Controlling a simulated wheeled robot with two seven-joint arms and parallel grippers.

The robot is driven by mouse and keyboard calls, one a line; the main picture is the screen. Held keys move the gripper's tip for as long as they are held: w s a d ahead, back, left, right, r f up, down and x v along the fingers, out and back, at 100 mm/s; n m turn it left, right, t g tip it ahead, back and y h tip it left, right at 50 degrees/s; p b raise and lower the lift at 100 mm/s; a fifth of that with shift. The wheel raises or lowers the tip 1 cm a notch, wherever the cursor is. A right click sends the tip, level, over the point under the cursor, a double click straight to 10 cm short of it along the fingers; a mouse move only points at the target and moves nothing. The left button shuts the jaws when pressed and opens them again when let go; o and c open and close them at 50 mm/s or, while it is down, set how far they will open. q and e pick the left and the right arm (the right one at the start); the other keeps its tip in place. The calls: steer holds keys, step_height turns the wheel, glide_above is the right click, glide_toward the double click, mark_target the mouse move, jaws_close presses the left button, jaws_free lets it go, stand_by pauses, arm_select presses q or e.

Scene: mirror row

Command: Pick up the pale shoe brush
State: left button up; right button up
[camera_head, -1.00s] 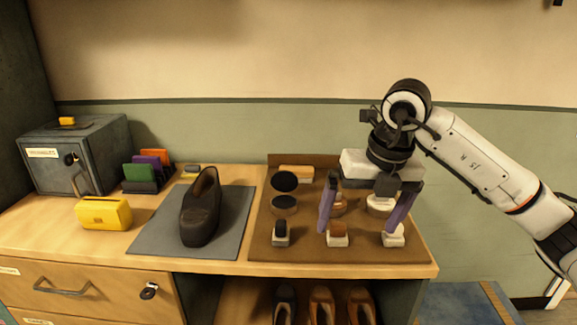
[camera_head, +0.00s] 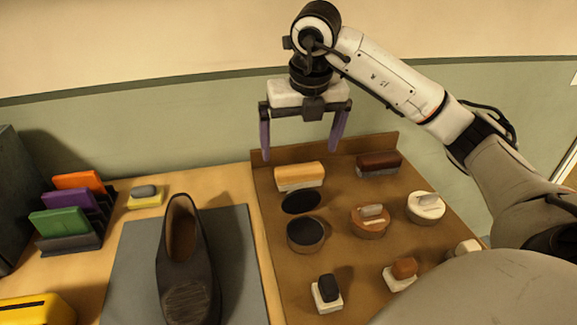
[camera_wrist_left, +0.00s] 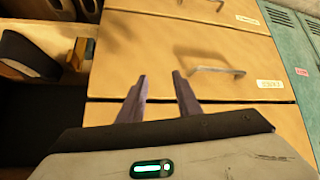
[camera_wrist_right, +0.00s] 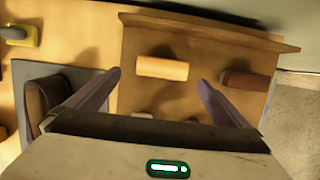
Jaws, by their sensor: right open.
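The pale shoe brush (camera_head: 300,176), with a light tan wooden back, lies at the back left of the brown tray (camera_head: 335,262). It also shows in the right wrist view (camera_wrist_right: 162,68), lying crosswise between the finger lines. My right gripper (camera_head: 301,150) is open and empty, above and around the back edge near the pale brush, apart from it. Its purple fingers also show in the right wrist view (camera_wrist_right: 160,79). My left gripper (camera_wrist_left: 160,76) shows only in the left wrist view, open and empty in front of wooden drawers (camera_wrist_left: 190,60).
A dark brown brush (camera_head: 378,163) lies right of the pale one. Round tins (camera_head: 306,233) and several small daubers (camera_head: 327,290) stand nearer. The tray has a raised back board (camera_head: 345,148). A dark shoe (camera_head: 187,265) stands on a grey mat (camera_head: 240,265) at left.

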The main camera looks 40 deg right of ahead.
mark_target(300, 169)
steer(key=x, duration=0.8)
steer(key=shift+s+d+p, duration=0.2)
steer(key=shift+s+p, duration=0.1)
steer(key=c, duration=1)
step_height(300, 169, up, 10)
steer(key=o, duration=0.6)
steer(key=c, duration=0.4)
